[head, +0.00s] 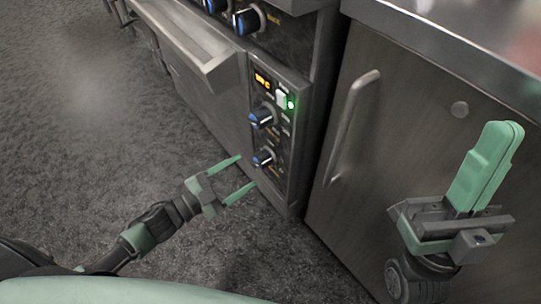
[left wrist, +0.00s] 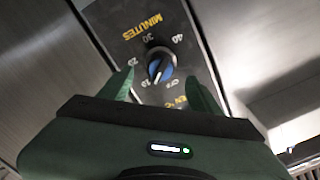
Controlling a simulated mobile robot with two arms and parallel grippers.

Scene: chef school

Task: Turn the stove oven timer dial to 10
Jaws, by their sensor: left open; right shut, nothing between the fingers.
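The timer dial (left wrist: 160,66) is a round knob with a blue and white face, on a dark panel marked MINUTES with several numbers around it. Its white mark seems to point to the low side of the picture; I cannot tell the exact setting. In the head view the lower dial (head: 263,158) on the oven panel is the one nearest my left gripper (head: 247,171). My left gripper is open, its fingers just in front of the panel, one on each side of the dial in the left wrist view. Contact cannot be told. My right gripper (head: 504,132) is shut and empty.
The oven handle (head: 205,60) juts out at upper left. A steel cabinet (head: 400,130) with a vertical handle stands behind my right gripper. Grey floor lies open at left.

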